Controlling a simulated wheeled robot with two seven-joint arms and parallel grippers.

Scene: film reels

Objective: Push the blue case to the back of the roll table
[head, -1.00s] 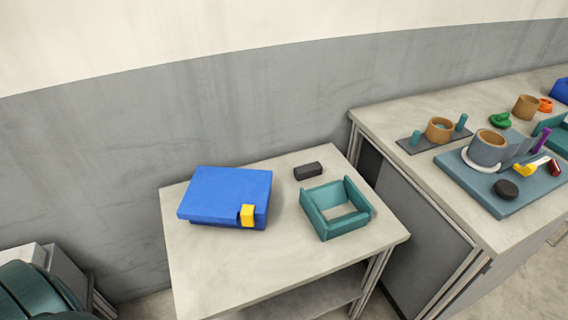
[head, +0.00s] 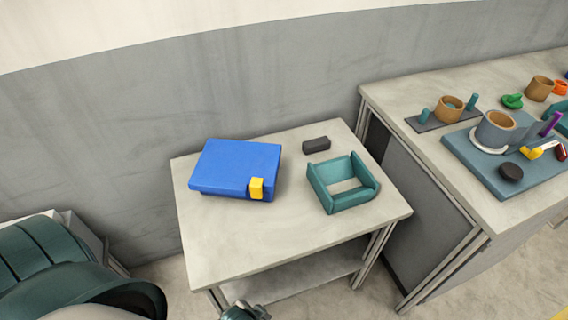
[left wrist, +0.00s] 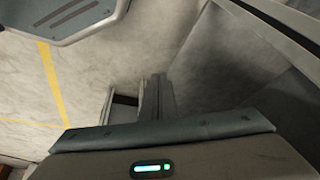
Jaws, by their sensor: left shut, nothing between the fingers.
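The blue case (head: 236,166) lies flat on the left part of the small grey roll table (head: 240,238). A yellow block-like latch (head: 256,188) sits at its front right corner. Bare tabletop shows in front of the case. My left gripper (head: 246,311) shows only in part at the bottom edge of the head view, in front of the table and apart from the case. It is shut and empty. The left wrist view shows floor and grey surfaces, not the case. My right gripper is not in view.
A teal open frame (head: 342,197) and a dark block (head: 316,144) stand right of the case. A larger bench (head: 392,95) at the right holds cups, a blue-grey board (head: 470,165) and small parts. The grey wall (head: 150,125) rises behind the table.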

